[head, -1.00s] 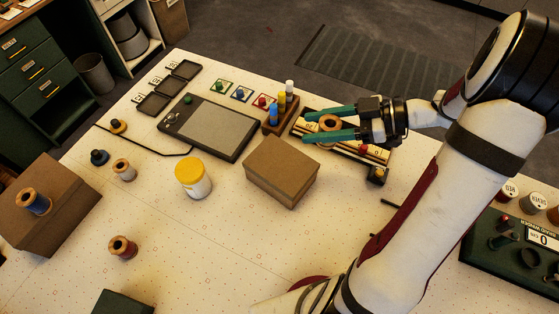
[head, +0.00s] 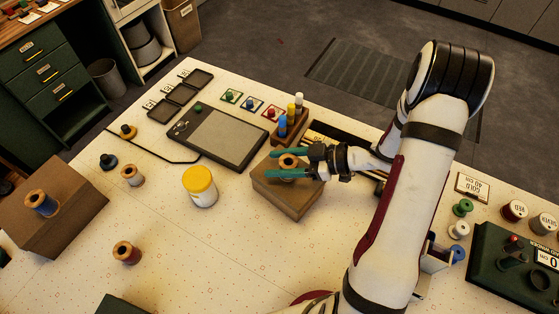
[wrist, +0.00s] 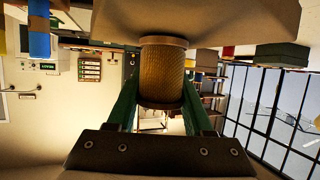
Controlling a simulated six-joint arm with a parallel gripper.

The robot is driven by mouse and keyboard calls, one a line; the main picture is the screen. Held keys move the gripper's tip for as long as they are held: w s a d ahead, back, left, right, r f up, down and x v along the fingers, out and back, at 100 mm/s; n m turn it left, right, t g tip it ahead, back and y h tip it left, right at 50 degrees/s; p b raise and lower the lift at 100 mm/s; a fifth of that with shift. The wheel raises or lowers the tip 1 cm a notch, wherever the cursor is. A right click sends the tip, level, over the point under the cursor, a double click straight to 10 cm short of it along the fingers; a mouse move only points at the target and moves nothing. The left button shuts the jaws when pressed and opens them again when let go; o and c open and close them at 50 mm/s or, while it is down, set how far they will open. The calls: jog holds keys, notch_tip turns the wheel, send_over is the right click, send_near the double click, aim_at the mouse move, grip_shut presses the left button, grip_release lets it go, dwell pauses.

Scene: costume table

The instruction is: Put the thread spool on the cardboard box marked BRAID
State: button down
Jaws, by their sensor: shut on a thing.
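My gripper (head: 276,165) is shut on a thread spool (head: 287,160), with one green finger on each side of it. The spool has a tan wooden rim and stands upright in the jaws. It also shows in the wrist view (wrist: 163,80), wound with golden-brown thread. A closed brown cardboard box (head: 292,201) lies directly below the gripper in the head view. In the wrist view the brown box (wrist: 200,22) fills the top, right by the spool's end. I cannot tell whether the spool touches the box. No BRAID marking is readable on it.
A rack of coloured pegs (head: 291,127) stands just behind the box. A yellow-lidded jar (head: 200,186) and a tablet (head: 212,135) are to the left. Another spool (head: 126,252) stands on the table.

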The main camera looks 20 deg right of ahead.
jog(key=shift+f, duration=0.15)
jog(key=shift+c, duration=1.4)
grip_release()
